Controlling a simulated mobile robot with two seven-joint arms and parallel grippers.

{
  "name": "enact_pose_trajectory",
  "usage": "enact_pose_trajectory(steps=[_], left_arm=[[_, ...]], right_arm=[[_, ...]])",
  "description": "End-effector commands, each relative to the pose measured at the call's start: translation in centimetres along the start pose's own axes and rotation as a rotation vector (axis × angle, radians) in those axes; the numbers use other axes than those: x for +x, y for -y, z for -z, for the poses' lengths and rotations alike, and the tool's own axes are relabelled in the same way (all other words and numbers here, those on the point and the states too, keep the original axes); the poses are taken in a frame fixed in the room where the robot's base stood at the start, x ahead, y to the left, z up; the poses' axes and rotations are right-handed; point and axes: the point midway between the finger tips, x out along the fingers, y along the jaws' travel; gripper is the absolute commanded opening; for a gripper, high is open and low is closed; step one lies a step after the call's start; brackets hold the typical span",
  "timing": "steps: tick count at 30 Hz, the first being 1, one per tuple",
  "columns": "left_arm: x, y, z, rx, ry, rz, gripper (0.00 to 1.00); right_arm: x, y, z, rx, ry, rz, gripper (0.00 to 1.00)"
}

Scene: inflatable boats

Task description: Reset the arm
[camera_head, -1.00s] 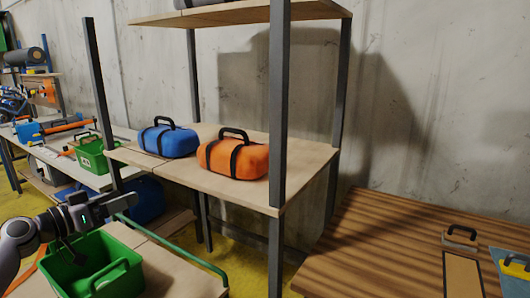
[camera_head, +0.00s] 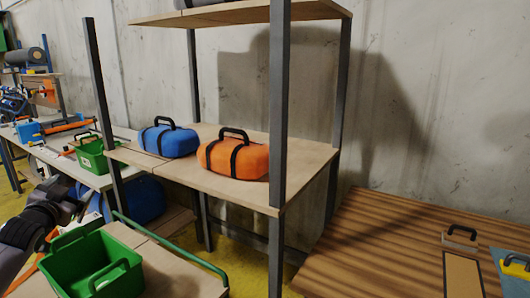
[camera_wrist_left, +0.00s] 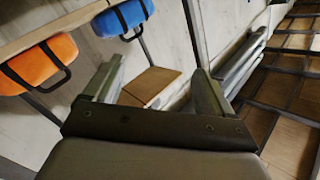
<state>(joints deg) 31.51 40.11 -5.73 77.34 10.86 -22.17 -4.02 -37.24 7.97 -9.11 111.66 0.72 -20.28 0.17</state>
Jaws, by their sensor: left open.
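My left arm comes in at the left edge of the head view, and my left gripper (camera_head: 72,205) is beside and above the back left of a green basket (camera_head: 72,240). In the left wrist view the gripper (camera_wrist_left: 158,84) has its two fingers spread apart with nothing between them. The basket stands on a wooden surface with its handle up, clear of the gripper. My right gripper is not in view.
An orange bag (camera_head: 233,158) and a blue bag (camera_head: 168,141) sit on the shelf (camera_head: 225,188) with dark posts. A wooden table (camera_head: 385,240) is at the right. Another green basket (camera_head: 92,154) stands on the bench behind. The wall (camera_head: 430,80) is bare.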

Motion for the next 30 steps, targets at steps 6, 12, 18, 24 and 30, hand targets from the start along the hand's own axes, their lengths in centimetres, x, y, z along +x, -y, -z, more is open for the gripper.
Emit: enact_pose_trajectory(steps=[6, 12, 18, 24, 30], left_arm=[[-1.0, -3.0, -1.7, 0.084, -0.009, 0.002, 0.84], [-5.1, -12.6, -7.0, 0.048, 0.049, -0.152, 0.84], [-12.7, -22.6, -12.7, -0.027, 0.136, -0.317, 0.84], [-22.5, -30.4, -16.7, -0.133, 0.240, -0.454, 0.84], [-32.0, -35.0, -18.8, -0.249, 0.352, -0.541, 0.84]], right_arm=[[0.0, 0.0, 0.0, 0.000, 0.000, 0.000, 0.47], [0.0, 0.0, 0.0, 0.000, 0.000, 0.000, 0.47], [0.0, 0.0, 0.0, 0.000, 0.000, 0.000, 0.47], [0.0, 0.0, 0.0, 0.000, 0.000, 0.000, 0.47], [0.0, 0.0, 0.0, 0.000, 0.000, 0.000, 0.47]])
